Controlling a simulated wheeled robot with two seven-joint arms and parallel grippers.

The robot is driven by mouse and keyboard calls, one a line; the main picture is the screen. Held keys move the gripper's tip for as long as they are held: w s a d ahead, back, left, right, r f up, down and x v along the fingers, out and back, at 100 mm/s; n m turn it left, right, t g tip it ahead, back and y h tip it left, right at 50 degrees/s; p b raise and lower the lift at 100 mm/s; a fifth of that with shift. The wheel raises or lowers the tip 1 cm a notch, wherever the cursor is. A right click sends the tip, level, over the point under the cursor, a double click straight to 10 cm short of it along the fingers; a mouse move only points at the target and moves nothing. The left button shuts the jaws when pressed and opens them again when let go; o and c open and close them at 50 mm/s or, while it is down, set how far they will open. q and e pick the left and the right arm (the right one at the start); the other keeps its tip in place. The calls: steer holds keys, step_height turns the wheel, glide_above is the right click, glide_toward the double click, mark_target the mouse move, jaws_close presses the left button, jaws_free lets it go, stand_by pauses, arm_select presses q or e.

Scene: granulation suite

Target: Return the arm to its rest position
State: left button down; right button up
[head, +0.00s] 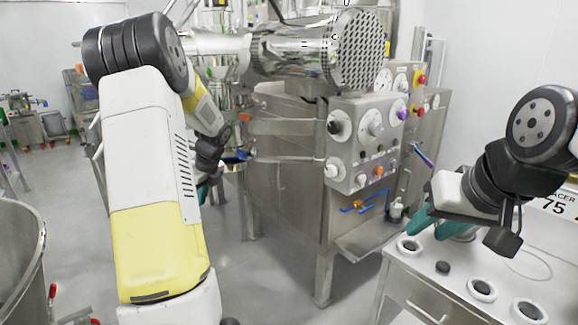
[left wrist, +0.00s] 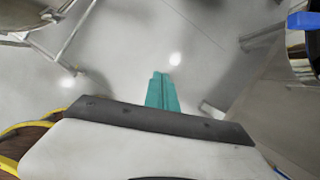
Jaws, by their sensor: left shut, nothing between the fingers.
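My left arm comes in from the left in the head view, its white and yellow links bending down in front of the machine. My left gripper (head: 203,191) hangs low behind the forearm, partly hidden by it. In the left wrist view its teal fingers (left wrist: 162,92) are together with nothing between them, above bare grey floor.
A steel machine with a control panel (head: 369,146) of knobs and buttons stands at the centre. A steel vessel (head: 22,262) stands at the left edge. Grey floor (head: 262,285) is clear between them.

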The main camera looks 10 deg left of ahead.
arm_select(q)
steer(key=s+d+r+n+t+h, duration=0.1)
steer(key=s+d+r+n, duration=0.2)
steer(key=d+r, duration=0.2)
steer(key=s+d+r+n+t, duration=0.1)
steer(key=s+d+r+n, duration=0.15)
steer(key=d+r, duration=0.2)
steer(key=s+d+r+n+t+h, duration=0.1)
steer(key=s+d+r+n+h, duration=0.1)
steer(key=s+d+n, duration=0.5)
steer(key=s+d+r+n+t+h, duration=0.1)
steer(key=s+d+r+n+h, duration=0.2)
steer(key=s+d+n, duration=0.5)
steer(key=s+d+r, duration=0.1)
steer(key=s+d, duration=0.2)
steer(key=s, duration=0.1)
steer(key=shift+s+d+r+t, duration=0.15)
steer(key=shift+d+t, duration=0.1)
steer(key=shift+t, duration=0.15)
